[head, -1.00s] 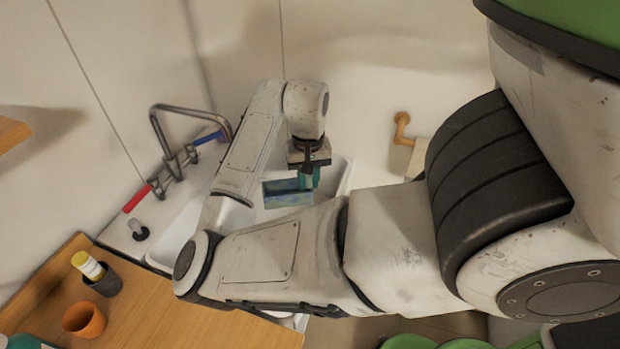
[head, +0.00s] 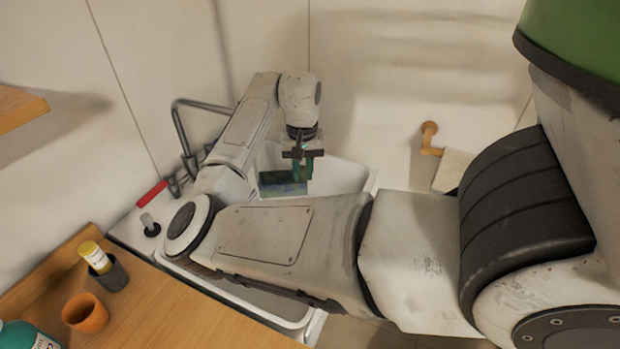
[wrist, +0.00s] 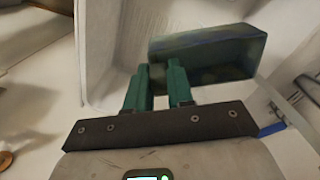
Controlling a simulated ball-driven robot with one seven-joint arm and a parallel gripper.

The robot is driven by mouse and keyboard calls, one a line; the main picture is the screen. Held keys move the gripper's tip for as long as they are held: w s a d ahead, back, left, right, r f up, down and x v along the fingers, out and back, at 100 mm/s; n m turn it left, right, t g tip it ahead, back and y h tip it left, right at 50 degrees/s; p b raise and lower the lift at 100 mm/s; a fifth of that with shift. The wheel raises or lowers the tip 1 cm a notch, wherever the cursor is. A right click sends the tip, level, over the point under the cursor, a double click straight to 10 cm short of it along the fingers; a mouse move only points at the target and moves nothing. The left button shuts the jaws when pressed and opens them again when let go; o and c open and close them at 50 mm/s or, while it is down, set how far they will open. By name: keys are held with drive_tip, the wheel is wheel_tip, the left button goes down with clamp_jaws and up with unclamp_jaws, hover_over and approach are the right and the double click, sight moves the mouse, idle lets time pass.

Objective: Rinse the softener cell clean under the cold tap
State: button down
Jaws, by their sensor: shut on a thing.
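The softener cell (head: 283,189) is a blue-green block with mottled darker and yellowish patches. My gripper (head: 303,173) is shut on one end of it and holds it over the white sink (head: 335,177). In the wrist view the cell (wrist: 215,54) extends to the right from my teal fingers (wrist: 158,85). The cold tap's blue handle (wrist: 272,129) shows at the right of the wrist view, beside the metal spout (wrist: 285,100). In the head view my arm hides the blue handle. The red tap handle (head: 151,194) is in view at left. I see no running water.
A wooden counter (head: 180,310) in front of the sink holds an orange cup (head: 86,314) and a dark cup (head: 112,275) with a yellow-capped bottle. A wooden wall holder (head: 430,140) is right of the sink. A shelf corner (head: 18,108) juts in at left.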

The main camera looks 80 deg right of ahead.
sight(283, 180)
drive_tip(key=shift+w+d+f, duration=0.1)
drive_tip(key=shift+w+d, duration=0.2)
drive_tip(key=shift+w, duration=0.05)
drive_tip(key=shift+w+d+f, duration=0.15)
drive_tip(key=shift+w+d, duration=0.3)
drive_tip(key=shift+w, duration=0.2)
drive_tip(key=shift+w+d+f, duration=0.15)
drive_tip(key=shift+w+d, duration=0.3)
drive_tip(key=shift+w, duration=0.15)
drive_tip(key=shift+s+d+p, duration=0.1)
drive_tip(key=shift+d+p, duration=0.05)
drive_tip(key=shift+p, duration=0.25)
drive_tip(key=shift+s+d, duration=0.25)
drive_tip(key=shift+d, duration=0.1)
drive_tip(key=shift+w+a+p, duration=0.1)
drive_tip(key=shift+a+p, duration=0.05)
drive_tip(key=shift+p, duration=0.25)
drive_tip(key=shift+w+a, duration=0.25)
drive_tip(key=shift+a, duration=0.1)
drive_tip(key=shift+p, duration=0.3)
